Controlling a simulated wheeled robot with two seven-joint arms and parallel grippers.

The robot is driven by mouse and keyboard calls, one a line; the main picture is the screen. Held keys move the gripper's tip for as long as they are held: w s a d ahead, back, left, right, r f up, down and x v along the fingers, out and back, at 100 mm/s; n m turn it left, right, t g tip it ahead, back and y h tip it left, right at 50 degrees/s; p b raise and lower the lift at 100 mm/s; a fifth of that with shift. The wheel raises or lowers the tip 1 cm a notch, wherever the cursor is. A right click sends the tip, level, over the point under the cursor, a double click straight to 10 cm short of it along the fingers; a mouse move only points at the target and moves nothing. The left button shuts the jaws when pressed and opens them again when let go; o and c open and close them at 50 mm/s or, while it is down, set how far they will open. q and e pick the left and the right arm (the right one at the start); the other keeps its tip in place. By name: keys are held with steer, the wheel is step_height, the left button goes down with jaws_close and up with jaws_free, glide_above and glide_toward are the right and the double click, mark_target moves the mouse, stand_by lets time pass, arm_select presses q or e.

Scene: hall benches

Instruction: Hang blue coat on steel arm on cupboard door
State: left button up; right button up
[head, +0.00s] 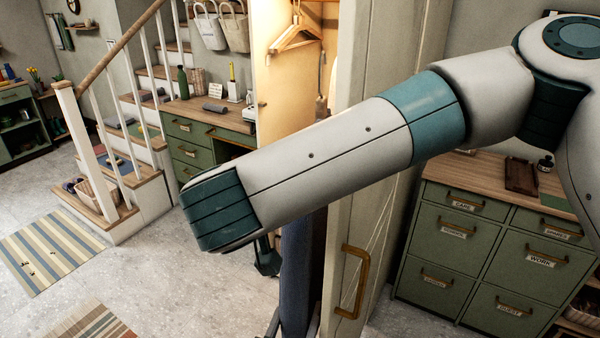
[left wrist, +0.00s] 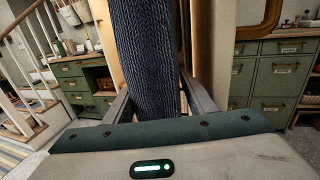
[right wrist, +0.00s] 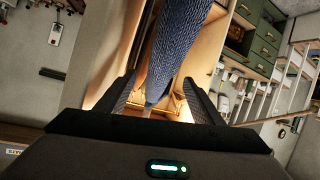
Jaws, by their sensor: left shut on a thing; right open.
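My right arm crosses the middle of the head view and covers part of the door and the coat's upper part. I cannot make out the steel arm on the door in any view.
A bronze handle (head: 350,280) is on the door. The lit cupboard behind holds wooden hangers (head: 294,38). Green drawers (head: 470,240) stand at right, a green desk (head: 190,135) and stairs at left.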

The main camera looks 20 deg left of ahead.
arm_select(q)
steer(key=shift+r, duration=0.1)
arm_select(e)
steer(key=c, duration=1.5)
arm_select(q)
steer(key=o, duration=1.6)
arm_select(e)
steer(key=shift+r, duration=0.1)
jaws_close()
arm_select(q)
steer(key=shift+s, duration=0.1)
steer(key=s, duration=1.1)
steer(key=shift+s, duration=0.35)
